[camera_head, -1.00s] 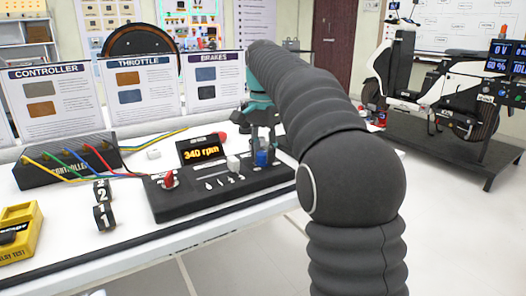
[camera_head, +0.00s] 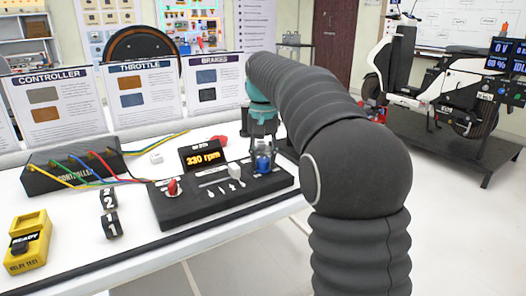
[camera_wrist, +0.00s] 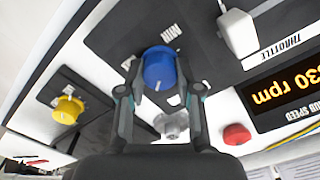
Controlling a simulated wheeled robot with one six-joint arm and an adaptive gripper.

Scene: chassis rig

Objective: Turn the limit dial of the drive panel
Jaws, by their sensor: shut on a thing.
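My gripper (camera_head: 262,146) reaches down over the dial. In the wrist view my gripper (camera_wrist: 160,88) has a finger on each side of the dial, shut on it.
A white throttle slider (camera_wrist: 238,32) and a red button (camera_wrist: 236,134) are near the fingers. A yellow knob (camera_wrist: 67,110) sits on a separate plate.

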